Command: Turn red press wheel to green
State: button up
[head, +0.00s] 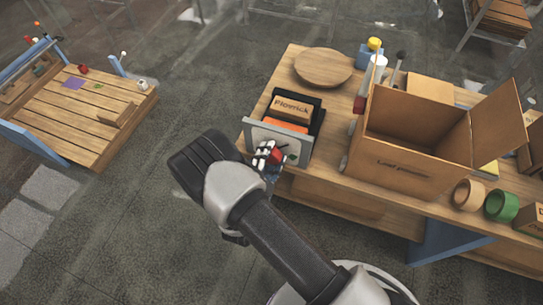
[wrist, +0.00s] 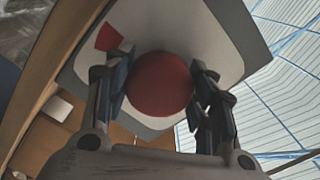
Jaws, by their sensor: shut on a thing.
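The red press wheel (wrist: 160,84) is a round red knob on the light grey front panel (wrist: 68,78) of the press. In the wrist view it sits between the two fingers of my gripper (wrist: 160,90), which is shut on it. A small red wedge mark (wrist: 108,38) shows on the panel to the upper left of the wheel. In the head view the press panel (head: 258,134) stands at the table's front left edge. My gripper (head: 270,156) reaches it, and a bit of red shows there.
A dark tray (head: 317,112) behind the panel holds a labelled box (head: 291,107) and an orange item. A large open cardboard box (head: 405,170) stands to the right on the wooden table. A round wooden board (head: 324,66) lies at the back. Open floor lies left of the table.

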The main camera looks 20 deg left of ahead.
jog(key=m+b, duration=0.1)
jog(key=m, duration=0.9)
jog(key=shift+r+m+b, duration=0.1)
jog(key=shift+m+b, duration=0.25)
jog(key=shift+m, duration=1.95)
jog(key=o, duration=1.1)
jog(key=shift+c, duration=0.2)
